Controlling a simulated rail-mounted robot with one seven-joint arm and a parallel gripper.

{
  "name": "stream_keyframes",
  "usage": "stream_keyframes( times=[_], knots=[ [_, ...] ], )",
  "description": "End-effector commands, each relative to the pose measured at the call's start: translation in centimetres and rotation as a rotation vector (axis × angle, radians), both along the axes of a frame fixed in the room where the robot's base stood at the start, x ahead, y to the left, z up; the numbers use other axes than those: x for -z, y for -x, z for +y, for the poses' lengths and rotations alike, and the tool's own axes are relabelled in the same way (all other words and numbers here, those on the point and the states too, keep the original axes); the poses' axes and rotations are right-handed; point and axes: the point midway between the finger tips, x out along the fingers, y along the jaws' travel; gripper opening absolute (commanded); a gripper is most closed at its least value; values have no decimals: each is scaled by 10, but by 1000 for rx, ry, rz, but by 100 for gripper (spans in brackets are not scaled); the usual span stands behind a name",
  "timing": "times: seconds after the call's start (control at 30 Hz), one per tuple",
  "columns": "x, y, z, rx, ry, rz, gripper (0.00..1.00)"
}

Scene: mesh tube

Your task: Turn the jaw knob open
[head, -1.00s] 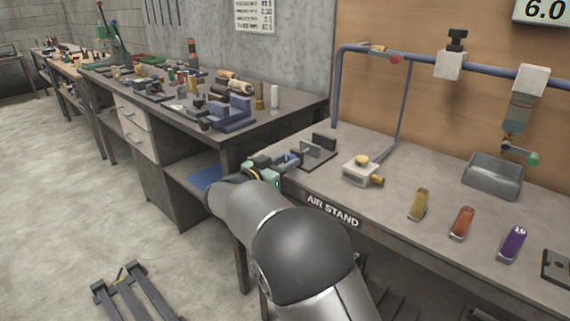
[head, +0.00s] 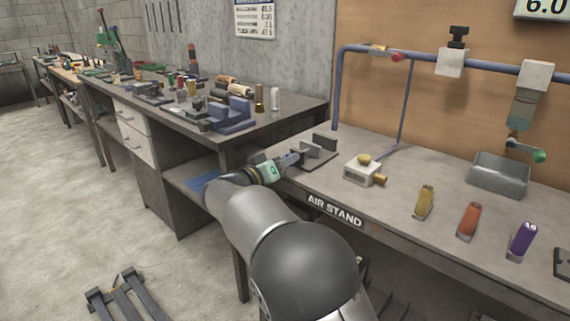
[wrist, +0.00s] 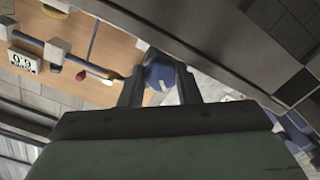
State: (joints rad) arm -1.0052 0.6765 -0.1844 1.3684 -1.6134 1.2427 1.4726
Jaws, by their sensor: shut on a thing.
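The small jaw fixture (head: 325,143), a grey plate with upright dark jaws, sits at the left end of the air stand bench. My gripper (head: 293,159) reaches over the bench's left edge to the near left side of this fixture. In the wrist view my gripper (wrist: 160,88) has its two dark fingers on either side of a blue knob (wrist: 158,72) and is shut on it. In the head view the knob is mostly hidden by the fingers. I cannot tell the jaw gap.
A small white block with brass fittings (head: 364,171) stands right of the fixture. Yellow (head: 425,201), orange (head: 469,220) and purple (head: 521,240) pieces stand farther right. A blue pipe (head: 338,95) rises behind.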

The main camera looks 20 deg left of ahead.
Motion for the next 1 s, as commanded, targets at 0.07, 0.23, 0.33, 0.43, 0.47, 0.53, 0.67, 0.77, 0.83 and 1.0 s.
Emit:
stream_keyframes(
  times=[0.07,0.23,0.33,0.43,0.47,0.53,0.67,0.77,0.83,1.0],
  knots=[
    [1,1,0,2,6,5,7],
    [1,1,0,2,8,6,7],
    [2,1,0,2,7,6,7],
    [2,1,0,2,7,6,38],
    [2,1,0,2,7,6,46],
    [2,1,0,0,7,6,52],
    [2,0,0,0,7,6,52],
    [2,0,0,0,7,6,52],
    [2,0,0,0,7,6,52],
    [2,0,0,-1,5,5,52]
  ],
)
